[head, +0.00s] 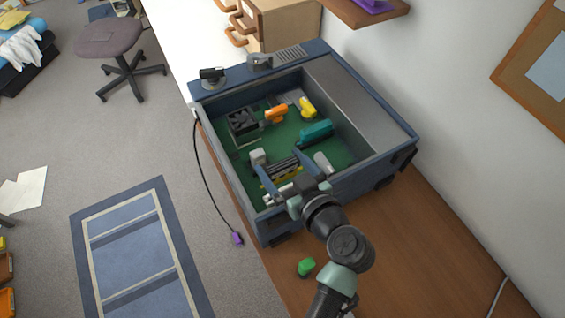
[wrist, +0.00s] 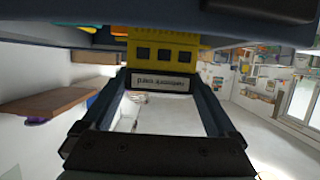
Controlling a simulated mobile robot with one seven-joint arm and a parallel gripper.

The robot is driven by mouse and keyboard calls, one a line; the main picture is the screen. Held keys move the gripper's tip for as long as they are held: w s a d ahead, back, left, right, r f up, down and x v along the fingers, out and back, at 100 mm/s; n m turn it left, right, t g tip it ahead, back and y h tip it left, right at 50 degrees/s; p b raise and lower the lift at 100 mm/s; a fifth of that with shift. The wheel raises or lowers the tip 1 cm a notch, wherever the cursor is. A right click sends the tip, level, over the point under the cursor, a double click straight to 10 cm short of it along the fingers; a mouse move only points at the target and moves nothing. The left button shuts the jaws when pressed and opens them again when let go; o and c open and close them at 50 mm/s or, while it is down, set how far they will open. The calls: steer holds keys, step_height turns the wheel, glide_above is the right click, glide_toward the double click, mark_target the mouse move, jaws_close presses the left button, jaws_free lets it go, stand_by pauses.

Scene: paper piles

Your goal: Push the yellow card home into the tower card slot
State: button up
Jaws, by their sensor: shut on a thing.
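The yellow card (head: 286,175) is inside the open tower (head: 225,160), at the near end of the green board. My gripper (head: 280,160) reaches down over the tower's near wall with its two fingers on either side of the card. In the wrist view the yellow card (wrist: 163,50) spans the space between the fingertips of my gripper (wrist: 162,80), with several dark square marks and a white label below it. My gripper is shut on it. The slot is hidden, so I cannot tell how far the card is seated.
In the tower are a dark fan block (head: 242,124), an orange part (head: 276,114), a yellow part (head: 307,107) and a teal part (head: 316,132). A green piece (head: 306,267) lies on the wooden bench beside my arm. A black cable with a purple plug (head: 237,239) hangs at left.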

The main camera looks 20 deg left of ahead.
mark_target(283, 179)
steer(key=shift+b, duration=0.3)
steer(key=shift+f+b, duration=0.6)
steer(key=shift+f, duration=0.05)
steer(key=shift+f+b, duration=0.35)
steer(key=shift+b, duration=0.05)
steer(key=shift+f+b, duration=1.9)
steer(key=shift+b, duration=0.1)
steer(key=shift+r, duration=0.1)
steer(key=shift+r, duration=0.25)
steer(key=shift+r+p, duration=1.95)
steer(key=shift+r, duration=0.7)
steer(key=shift+f, duration=0.1)
